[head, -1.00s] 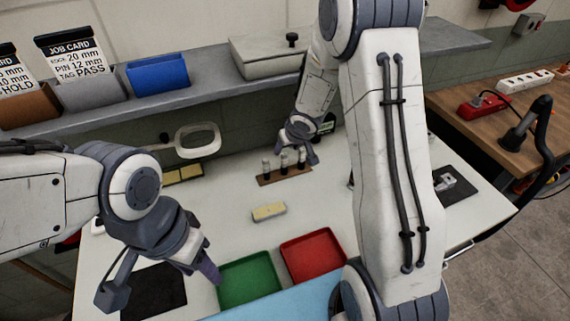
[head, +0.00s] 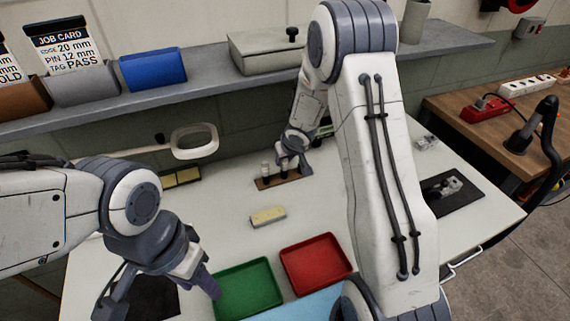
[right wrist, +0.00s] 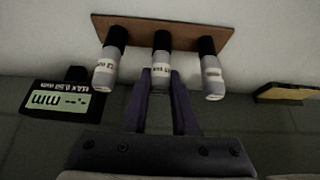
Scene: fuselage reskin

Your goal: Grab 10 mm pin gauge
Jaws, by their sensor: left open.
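Three pin gauges stand in a brown rack (right wrist: 185,30), which also shows in the head view (head: 264,184). In the right wrist view they are a left pin (right wrist: 107,62), a middle pin (right wrist: 160,62) and a right pin (right wrist: 211,75), each grey with a black collar and a white label. The labels are too small to read surely. My right gripper (right wrist: 160,78) has one finger on each side of the middle pin; whether they press on it cannot be told. My left gripper (head: 203,281) is open and empty beside the green tray.
A green tray (head: 245,290) and a red tray (head: 317,265) stand at the front. A yellowish block (head: 267,216) lies behind them. In the wrist view a gauge display (right wrist: 60,103) stands left of the pins. A magnifier (head: 195,142) stands further left.

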